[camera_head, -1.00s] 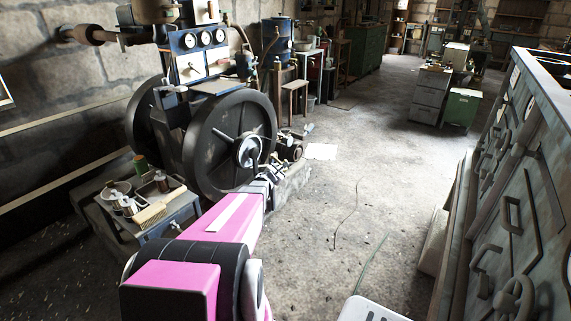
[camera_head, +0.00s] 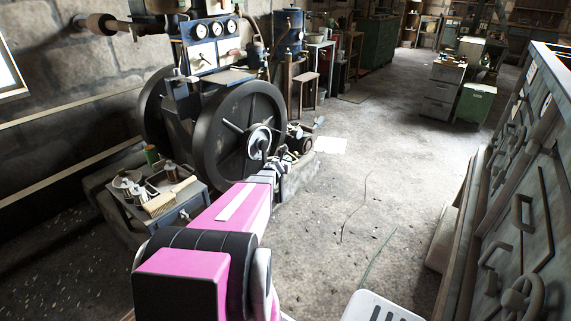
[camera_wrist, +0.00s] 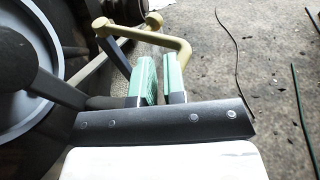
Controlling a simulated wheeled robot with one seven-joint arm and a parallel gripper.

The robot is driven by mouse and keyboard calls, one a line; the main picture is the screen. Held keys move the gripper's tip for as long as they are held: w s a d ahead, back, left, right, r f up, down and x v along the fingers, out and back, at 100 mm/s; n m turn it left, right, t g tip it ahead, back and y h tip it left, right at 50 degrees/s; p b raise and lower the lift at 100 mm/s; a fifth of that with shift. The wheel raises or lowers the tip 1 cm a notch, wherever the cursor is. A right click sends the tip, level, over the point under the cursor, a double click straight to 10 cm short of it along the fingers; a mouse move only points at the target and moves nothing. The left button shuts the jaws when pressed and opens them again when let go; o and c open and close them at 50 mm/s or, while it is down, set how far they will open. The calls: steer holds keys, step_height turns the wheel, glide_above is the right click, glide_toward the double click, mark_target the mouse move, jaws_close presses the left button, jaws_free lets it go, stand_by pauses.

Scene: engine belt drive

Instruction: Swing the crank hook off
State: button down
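The crank hook (camera_wrist: 150,33) is a bent tan rod with rounded ends at the upper middle of the wrist view. It sits beside the grey wheel (camera_wrist: 25,75), and its right end bends down toward my gripper (camera_wrist: 164,80). My gripper's green finger pads stand apart with a narrow gap, just below the bend. I cannot tell whether either pad touches the rod. In the head view my gripper (camera_head: 272,166) is small, in front of the lower right of the dark flywheel (camera_head: 207,150), near its pale hub (camera_head: 259,140). The hook is not clear there.
A small bench (camera_head: 182,217) with cans and a brush stands left of my arm. A large grey cabinet with handles (camera_head: 520,210) lines the right side. The concrete floor (camera_head: 375,170) between is mostly open, with thin cables on it.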

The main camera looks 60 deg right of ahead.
mark_target(296, 154)
steer(key=x, duration=0.9)
steer(key=shift+w+d+f, duration=0.2)
steer(key=shift+w+d, duration=0.1)
steer(key=shift+d, duration=0.4)
steer(key=shift+s+d, duration=0.1)
steer(key=shift+r+x, duration=0.2)
steer(key=shift+x, duration=0.75)
steer(key=shift+r+x, duration=0.2)
steer(key=shift+x, duration=0.8)
steer(key=shift+r+x, duration=0.15)
steer(key=shift+x, duration=0.8)
steer(key=shift+d, duration=0.2)
steer(key=shift+a, duration=0.1)
steer(key=v, duration=1.1)
